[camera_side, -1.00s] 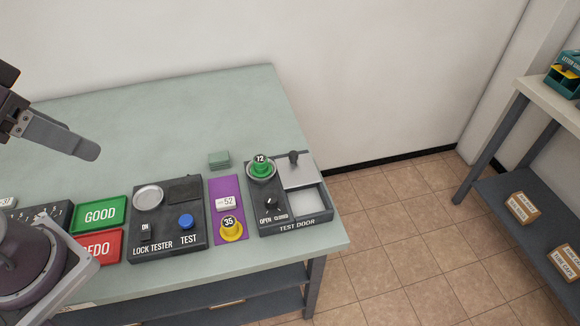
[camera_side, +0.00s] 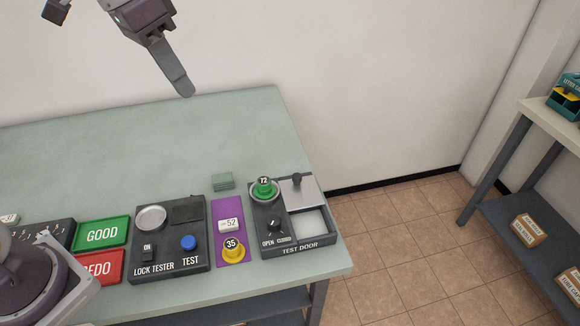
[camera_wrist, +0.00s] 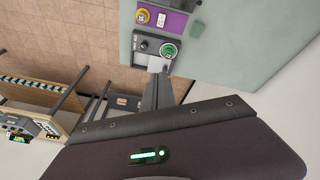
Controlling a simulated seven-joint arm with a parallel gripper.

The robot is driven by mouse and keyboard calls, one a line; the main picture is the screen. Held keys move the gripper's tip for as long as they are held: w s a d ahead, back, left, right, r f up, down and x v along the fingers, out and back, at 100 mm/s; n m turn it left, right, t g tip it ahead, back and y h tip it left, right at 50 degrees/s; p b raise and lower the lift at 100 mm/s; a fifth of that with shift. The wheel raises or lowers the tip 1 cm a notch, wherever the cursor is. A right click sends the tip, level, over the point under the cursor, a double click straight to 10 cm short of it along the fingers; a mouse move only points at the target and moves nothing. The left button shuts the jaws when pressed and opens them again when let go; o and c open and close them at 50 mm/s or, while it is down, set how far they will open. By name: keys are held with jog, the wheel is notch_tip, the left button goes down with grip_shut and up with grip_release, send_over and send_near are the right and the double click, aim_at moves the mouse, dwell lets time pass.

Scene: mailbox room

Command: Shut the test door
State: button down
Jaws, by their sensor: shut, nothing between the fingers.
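The test door unit (camera_side: 270,249) is a dark box at the right front of the table. Its grey sliding door panel (camera_side: 306,199) with a dark knob (camera_side: 297,179) sits at the back, and the pale opening (camera_side: 309,224) in front of it is uncovered. A dial (camera_side: 274,225) sits by the OPEN and CLOSED labels, and a green lock marked 72 (camera_side: 264,187) stands in a round holder. In the wrist view the unit (camera_wrist: 144,46) is partly hidden behind my fingers. My gripper (camera_side: 186,92) is shut and empty, high above the table's back edge, apart from the unit.
Left of the unit are a purple mat (camera_side: 229,254) with a yellow lock marked 35 (camera_side: 233,247), a lock tester (camera_side: 168,264), and GOOD (camera_side: 102,232) and REDO trays. A small green block (camera_side: 223,181) lies behind. The table's back area is clear.

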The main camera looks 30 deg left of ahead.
aim_at(297, 202)
jog(key=w+a+f+m+g+h, duration=0.2)
jog(key=w+f+m+h, duration=0.3)
jog(key=w+f, duration=1.6)
jog(key=x, duration=1)
jog(key=shift+f, duration=0.2)
jog(key=shift+s+d, duration=0.75)
jog(key=shift+d, duration=0.3)
jog(key=shift+s+d, duration=0.35)
jog(key=shift+d, duration=0.15)
jog(key=s+d, duration=0.6)
jog(key=shift+s+d, duration=0.2)
